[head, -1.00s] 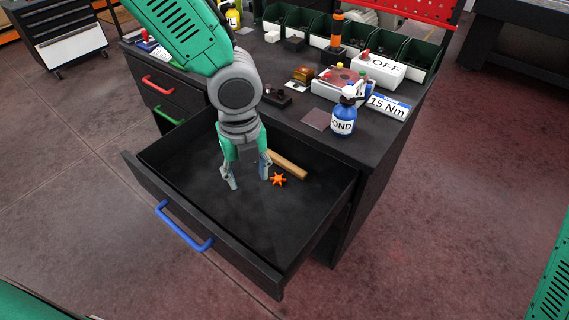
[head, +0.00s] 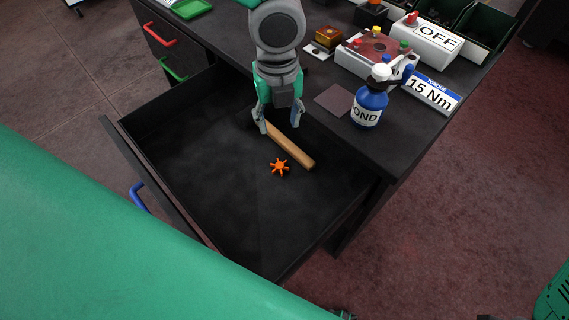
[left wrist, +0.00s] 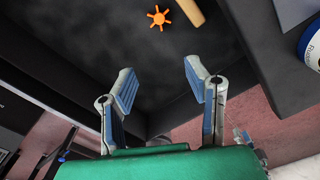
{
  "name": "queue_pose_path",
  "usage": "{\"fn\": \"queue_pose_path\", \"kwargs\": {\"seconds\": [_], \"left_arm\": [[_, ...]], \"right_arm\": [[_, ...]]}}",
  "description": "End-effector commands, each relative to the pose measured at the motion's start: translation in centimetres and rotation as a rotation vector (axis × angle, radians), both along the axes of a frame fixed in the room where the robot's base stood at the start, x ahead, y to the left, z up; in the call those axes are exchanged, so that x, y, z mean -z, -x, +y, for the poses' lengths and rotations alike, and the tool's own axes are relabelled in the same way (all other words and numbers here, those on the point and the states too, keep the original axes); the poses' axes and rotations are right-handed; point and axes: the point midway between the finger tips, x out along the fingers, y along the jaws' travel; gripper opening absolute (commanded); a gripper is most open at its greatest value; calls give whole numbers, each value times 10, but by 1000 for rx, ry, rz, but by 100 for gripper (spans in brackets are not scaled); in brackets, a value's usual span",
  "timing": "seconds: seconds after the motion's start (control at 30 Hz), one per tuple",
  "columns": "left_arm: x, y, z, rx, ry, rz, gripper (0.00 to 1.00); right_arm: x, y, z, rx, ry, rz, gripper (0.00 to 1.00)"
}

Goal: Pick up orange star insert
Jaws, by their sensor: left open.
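The orange star insert (head: 279,167) lies on the floor of the open black drawer (head: 215,185), just left of a wooden handle-like bar (head: 288,147). In the left wrist view the star (left wrist: 159,18) is near the top edge, beyond my fingertips and apart from them.
The drawer's left and front floor is bare.

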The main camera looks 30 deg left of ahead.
Motion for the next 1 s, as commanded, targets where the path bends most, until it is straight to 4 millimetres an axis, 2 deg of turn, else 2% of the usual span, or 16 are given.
{"fn": "queue_pose_path", "kwargs": {"seconds": [0.03,0.1,0.33,0.53,0.8,1.0], "left_arm": [[12,0,0,0,0,0,43],[22,-1,0,0,0,1,43],[47,-2,0,-1,0,1,43],[65,-1,0,1,-2,3,43],[118,-1,0,0,-2,4,43],[134,-1,0,1,0,1,43]], "right_arm": [[12,0,0,0,0,1,34],[22,0,0,0,0,1,34],[46,0,0,0,0,0,34],[53,0,0,0,0,0,34],[67,0,0,0,0,0,34],[71,0,0,0,0,0,34]]}}
